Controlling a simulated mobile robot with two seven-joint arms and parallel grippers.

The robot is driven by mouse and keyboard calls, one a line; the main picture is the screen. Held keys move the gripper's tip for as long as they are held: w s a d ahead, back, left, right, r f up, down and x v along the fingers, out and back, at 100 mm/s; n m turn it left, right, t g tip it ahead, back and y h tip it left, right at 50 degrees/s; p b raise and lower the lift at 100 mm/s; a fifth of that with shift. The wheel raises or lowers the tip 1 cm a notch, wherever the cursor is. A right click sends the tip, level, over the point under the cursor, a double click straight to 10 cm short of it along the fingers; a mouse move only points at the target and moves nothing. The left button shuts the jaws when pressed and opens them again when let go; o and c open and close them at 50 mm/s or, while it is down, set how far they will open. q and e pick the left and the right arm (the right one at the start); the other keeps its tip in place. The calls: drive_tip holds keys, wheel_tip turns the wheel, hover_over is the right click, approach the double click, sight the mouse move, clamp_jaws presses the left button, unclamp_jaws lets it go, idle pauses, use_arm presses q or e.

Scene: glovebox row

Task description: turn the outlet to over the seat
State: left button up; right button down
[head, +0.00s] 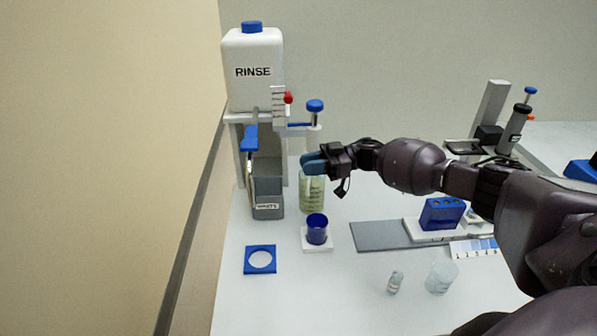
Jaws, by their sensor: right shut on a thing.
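The outlet looks like a thin metal spout (251,176) under a blue lever (250,139) on the rinse stand. It hangs over the grey waste bin (268,211). A white square seat (316,245) stands to the right and nearer, with a dark blue cup (317,229) on it. My left gripper is not in view.
The white RINSE tank (253,72) is above the stand, with a blue knob (315,105) at its right. A blue ring plate (260,260) lies in front. A vial (395,282), a beaker (441,277) and a blue rack (441,213) are to the right. A wall borders the left.

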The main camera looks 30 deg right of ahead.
drive_tip(key=shift+s+d+f+n+g+b, duration=0.15)
drive_tip(key=shift+d+f+n+g+b, duration=0.15)
drive_tip(key=shift+f+n+g+b, duration=0.25)
drive_tip(key=shift+s+d+r+g, duration=0.15)
drive_tip(key=shift+g, duration=0.2)
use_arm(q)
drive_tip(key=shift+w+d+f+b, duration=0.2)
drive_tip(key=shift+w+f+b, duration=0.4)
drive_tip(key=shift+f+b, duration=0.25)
use_arm(e)
drive_tip(key=shift+s+d+r+n+g+y, duration=0.3)
drive_tip(key=shift+d+n+g, duration=0.15)
drive_tip(key=shift+n+g, duration=0.35)
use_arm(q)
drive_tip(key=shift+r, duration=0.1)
use_arm(e)
drive_tip(key=shift+g, duration=0.3)
drive_tip(key=c, duration=1.1)
unclamp_jaws()
drive_tip(key=shift+c, duration=0.2)
drive_tip(key=shift+o, duration=0.6)
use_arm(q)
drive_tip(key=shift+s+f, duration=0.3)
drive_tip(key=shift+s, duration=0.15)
